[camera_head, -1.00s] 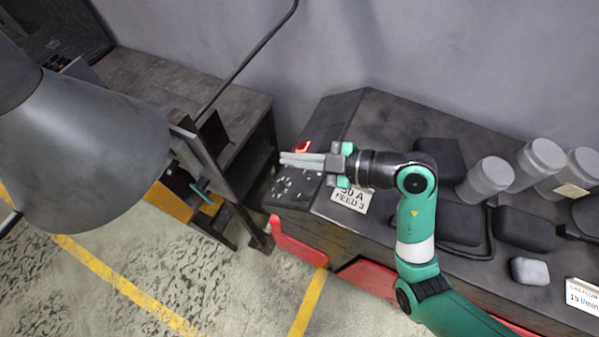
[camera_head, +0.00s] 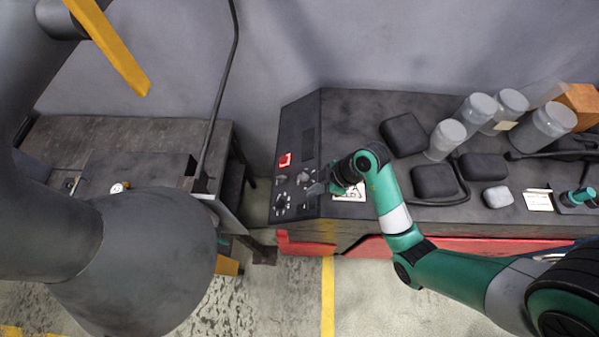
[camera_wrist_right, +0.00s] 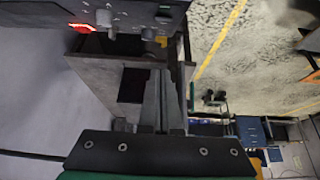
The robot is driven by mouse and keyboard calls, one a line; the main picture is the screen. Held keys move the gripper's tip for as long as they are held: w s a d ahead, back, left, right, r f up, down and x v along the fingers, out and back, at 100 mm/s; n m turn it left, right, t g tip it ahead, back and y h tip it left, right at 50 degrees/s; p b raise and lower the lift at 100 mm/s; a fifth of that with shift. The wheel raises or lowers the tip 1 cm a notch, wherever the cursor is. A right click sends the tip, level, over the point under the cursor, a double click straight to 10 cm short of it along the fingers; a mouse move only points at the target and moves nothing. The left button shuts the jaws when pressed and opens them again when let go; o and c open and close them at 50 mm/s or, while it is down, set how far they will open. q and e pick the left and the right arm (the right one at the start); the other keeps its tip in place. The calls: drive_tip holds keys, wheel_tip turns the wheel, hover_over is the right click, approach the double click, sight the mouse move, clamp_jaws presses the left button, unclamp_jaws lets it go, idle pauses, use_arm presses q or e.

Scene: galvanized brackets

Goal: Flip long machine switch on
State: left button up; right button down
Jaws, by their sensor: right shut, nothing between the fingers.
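The machine's dark control panel (camera_head: 309,138) is at the left end of the long bench. It carries a red lit switch (camera_head: 285,159) and several small knobs and toggles (camera_head: 281,205). Which of these is the long switch I cannot tell. My right gripper (camera_head: 317,188) is shut and empty at the panel's right edge, right of and below the red switch. Contact with the panel cannot be made out. In the right wrist view its closed fingers (camera_wrist_right: 160,100) point up toward the panel (camera_wrist_right: 135,14), with the red switch (camera_wrist_right: 80,28) at upper left. My left gripper is out of view.
A large grey cone-shaped body (camera_head: 135,250) fills the lower left. A dark worktable (camera_head: 120,135) stands left of the machine, with a gap between. Grey cylinders (camera_head: 447,138) and dark pads (camera_head: 404,134) lie on the bench to the right.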

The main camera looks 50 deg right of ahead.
hover_over(305, 206)
drive_tip(key=w+a, duration=0.2)
drive_tip(key=f, duration=0.8)
drive_tip(key=shift+d+f, duration=0.1)
drive_tip(key=shift+d, duration=0.15)
drive_tip(key=shift+s+d+f, duration=0.4)
drive_tip(key=shift+s+f, duration=0.15)
drive_tip(key=shift+f, duration=0.25)
drive_tip(key=shift+s+d+f, duration=0.4)
drive_tip(key=shift+s+f, duration=0.1)
drive_tip(key=shift+f, duration=0.3)
